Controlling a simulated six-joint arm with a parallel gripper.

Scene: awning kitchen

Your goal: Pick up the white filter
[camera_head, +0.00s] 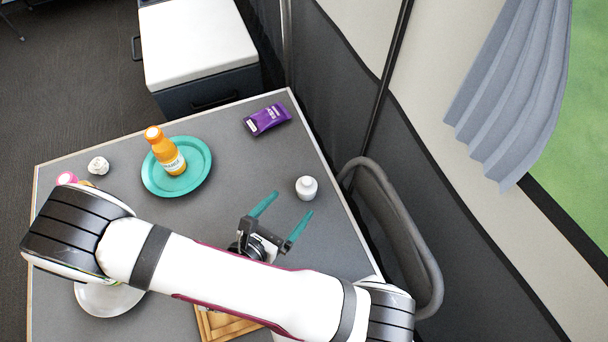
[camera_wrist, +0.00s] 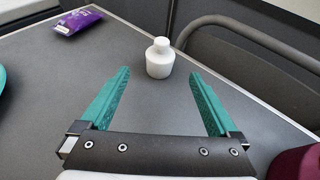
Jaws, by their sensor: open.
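The white filter (camera_head: 306,188) is most likely the small, rounded white piece with a narrow neck that stands upright on the grey table near its right edge. It also shows in the wrist view (camera_wrist: 160,60), centred just beyond the fingertips. My gripper (camera_head: 291,204) is open, with its two teal fingers pointing toward the white filter. In the wrist view the fingers of my gripper (camera_wrist: 159,76) stand apart on either side of the line to it, with nothing held between them. The white piece appears apart from both fingers.
A purple packet (camera_head: 267,120) lies at the far corner. A teal plate (camera_head: 205,173) bears an orange bottle (camera_head: 164,150). A small white crumpled item (camera_head: 98,165), a white plate (camera_head: 108,302) and a wooden board (camera_head: 222,327) are also on the table. A chair (camera_head: 400,215) stands beside the right edge.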

